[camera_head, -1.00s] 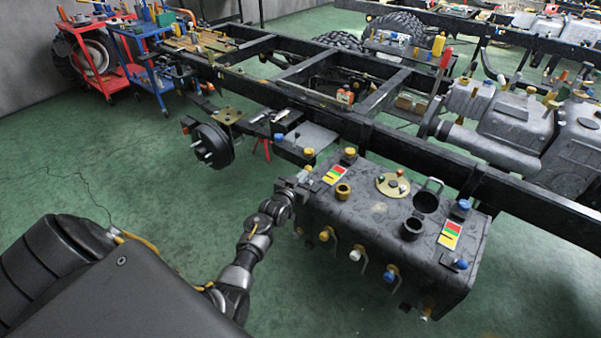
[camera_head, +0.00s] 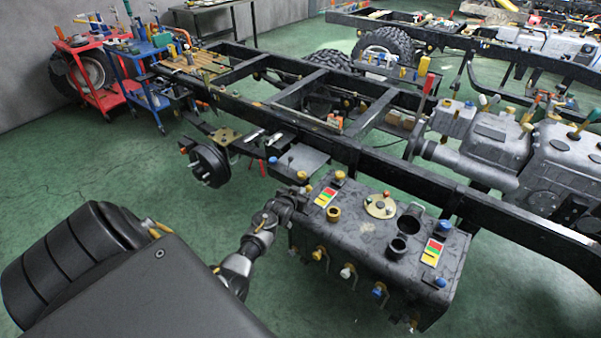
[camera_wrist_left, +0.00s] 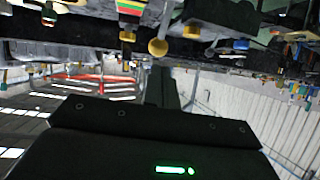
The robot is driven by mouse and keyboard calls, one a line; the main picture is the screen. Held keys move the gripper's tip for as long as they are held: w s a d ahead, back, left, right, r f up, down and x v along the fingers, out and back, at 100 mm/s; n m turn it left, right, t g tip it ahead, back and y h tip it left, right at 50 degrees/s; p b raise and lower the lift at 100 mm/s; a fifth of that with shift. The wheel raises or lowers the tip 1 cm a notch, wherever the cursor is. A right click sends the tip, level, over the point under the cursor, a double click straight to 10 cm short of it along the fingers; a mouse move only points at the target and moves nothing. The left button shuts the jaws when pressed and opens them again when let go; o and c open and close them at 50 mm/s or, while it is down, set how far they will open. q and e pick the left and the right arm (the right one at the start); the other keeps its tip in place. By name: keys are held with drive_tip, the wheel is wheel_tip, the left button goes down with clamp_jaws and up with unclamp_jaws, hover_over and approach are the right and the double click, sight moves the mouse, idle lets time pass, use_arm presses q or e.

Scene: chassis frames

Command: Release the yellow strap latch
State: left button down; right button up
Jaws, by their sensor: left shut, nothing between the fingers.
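The dark tank (camera_head: 365,235) hangs beside the chassis frame. Its left end carries a yellow knob (camera_head: 339,175) on top, and another yellow knob (camera_head: 302,175) stands just left of it. I cannot tell which of these is the strap latch. My left gripper (camera_head: 300,195) is at the tank's left end, close below these knobs, shut and empty. Its fingertips are small and partly lost against the dark tank. In the left wrist view, a round yellow knob (camera_wrist_left: 158,47) is just beyond the shut fingers (camera_wrist_left: 161,75). My right gripper is out of view.
Blue knobs (camera_head: 445,225) mark the tank's right end. Several coloured knobs stick out along its front face. A black frame rail (camera_head: 440,180) runs behind the tank, and a brake drum (camera_head: 210,165) is to the left. The green floor in front is clear.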

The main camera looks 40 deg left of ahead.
use_arm(q)
drive_tip(key=shift+r, duration=0.2)
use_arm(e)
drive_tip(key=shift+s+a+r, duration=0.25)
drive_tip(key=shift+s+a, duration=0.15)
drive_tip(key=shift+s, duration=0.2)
